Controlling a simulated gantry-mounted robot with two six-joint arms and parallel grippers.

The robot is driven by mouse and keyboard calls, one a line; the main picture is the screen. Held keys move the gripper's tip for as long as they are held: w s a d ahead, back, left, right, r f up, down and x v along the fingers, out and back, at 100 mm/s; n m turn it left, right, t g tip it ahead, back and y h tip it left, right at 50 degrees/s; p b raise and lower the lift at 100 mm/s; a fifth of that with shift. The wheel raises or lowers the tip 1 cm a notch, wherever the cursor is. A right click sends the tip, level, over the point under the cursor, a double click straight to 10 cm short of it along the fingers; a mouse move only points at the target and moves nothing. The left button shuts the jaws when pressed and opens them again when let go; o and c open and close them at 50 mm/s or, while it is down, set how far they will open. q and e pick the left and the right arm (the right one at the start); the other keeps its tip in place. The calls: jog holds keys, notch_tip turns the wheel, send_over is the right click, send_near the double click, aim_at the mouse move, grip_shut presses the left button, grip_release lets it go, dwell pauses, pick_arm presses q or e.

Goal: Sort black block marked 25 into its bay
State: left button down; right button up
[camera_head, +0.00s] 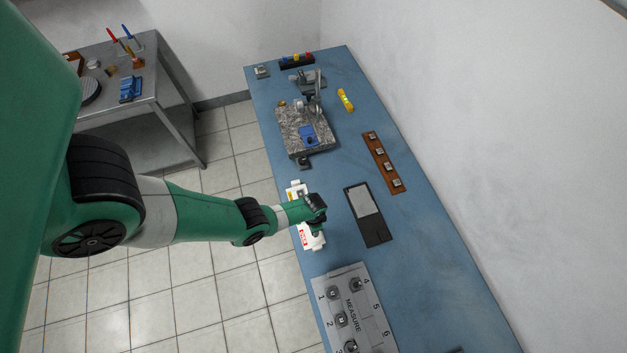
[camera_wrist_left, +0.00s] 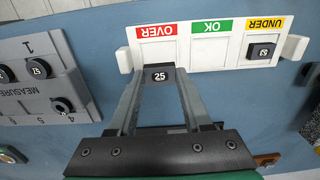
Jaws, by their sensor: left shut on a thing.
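The black block marked 25 (camera_wrist_left: 160,76) is held between the fingertips of my left gripper (camera_wrist_left: 160,82) in the wrist view. It is at the lower edge of the OVER bay in the picture; whether it touches the tray I cannot tell. The white sorting tray (camera_wrist_left: 213,52) has three bays labelled red OVER, green OK and yellow UNDER. A small dark numbered block (camera_wrist_left: 262,51) sits in the UNDER bay. In the head view my left gripper (camera_head: 318,231) is over the tray (camera_head: 293,185) and hides the block and part of the tray.
The grey MEASURE plate (camera_head: 338,282) with several round-topped pieces lies close by; it also shows in the wrist view (camera_wrist_left: 45,95). A dark flat case (camera_head: 380,232), a brown strip (camera_head: 379,158) with several small blocks and a granite plate (camera_head: 290,130) are further along the blue bench (camera_head: 430,280).

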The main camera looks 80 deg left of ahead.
pick_arm(q)
jog(key=shift+f+b, duration=2.75)
jog(key=shift+f, duration=0.1)
jog(key=shift+f, duration=0.15)
jog(key=shift+c, duration=1.3)
grip_release()
jog(key=c, duration=0.5)
notch_tip(320, 180, up, 5)
jog(key=p, duration=0.4)
jog(key=shift+f, duration=0.25)
